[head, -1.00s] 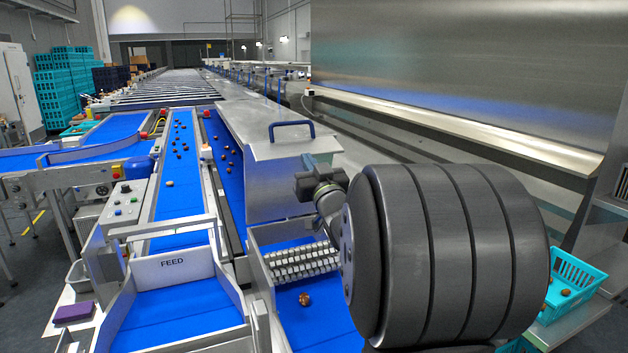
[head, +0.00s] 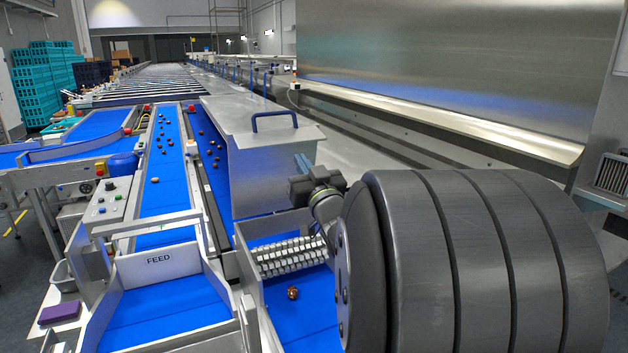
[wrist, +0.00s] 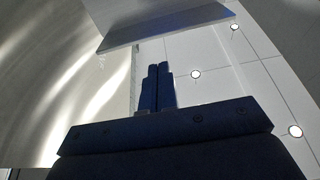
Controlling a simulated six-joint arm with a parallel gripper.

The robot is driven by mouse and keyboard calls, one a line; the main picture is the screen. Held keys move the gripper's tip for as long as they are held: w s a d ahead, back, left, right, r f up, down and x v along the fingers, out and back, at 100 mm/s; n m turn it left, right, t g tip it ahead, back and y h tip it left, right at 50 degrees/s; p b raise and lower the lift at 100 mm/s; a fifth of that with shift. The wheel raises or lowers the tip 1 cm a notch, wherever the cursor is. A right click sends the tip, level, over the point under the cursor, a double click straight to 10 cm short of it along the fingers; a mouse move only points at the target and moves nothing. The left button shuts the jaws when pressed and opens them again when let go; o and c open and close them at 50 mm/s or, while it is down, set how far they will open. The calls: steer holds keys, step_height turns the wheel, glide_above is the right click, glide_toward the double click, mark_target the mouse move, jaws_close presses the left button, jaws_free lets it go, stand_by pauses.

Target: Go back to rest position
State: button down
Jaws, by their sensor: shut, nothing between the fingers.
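My gripper (wrist: 158,88) shows in the wrist view. Its two dark fingers are together, with nothing between them. They point up against pale ceiling panels with round lights, clear of any date or belt. In the head view my large dark arm link fills the lower right, and a small dark wrist part shows beside the metal cover; the fingertips cannot be made out there. One brown date (head: 293,292) lies alone on the blue belt below the white rollers (head: 290,256). Several dates (head: 165,142) lie on the feed belt (head: 165,200).
The metal cover (head: 262,160) with a blue handle (head: 274,121) stands just left of my wrist. The FEED chute (head: 160,310) is at front left, with a purple block (head: 60,313) beside it. Teal crates (head: 42,80) are stacked at far left. A steel panel (head: 460,70) rises behind.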

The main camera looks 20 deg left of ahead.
mark_target(287, 143)
steer(key=v, duration=0.7)
steer(key=shift+r, duration=0.35)
steer(key=shift+s+d, duration=0.15)
steer(key=x, duration=0.4)
steer(key=f+x, duration=0.1)
steer(key=x, duration=0.3)
steer(key=f+x, duration=0.1)
steer(key=x, duration=0.4)
steer(key=shift+w+a+r, duration=0.1)
steer(key=shift+w+a, duration=0.2)
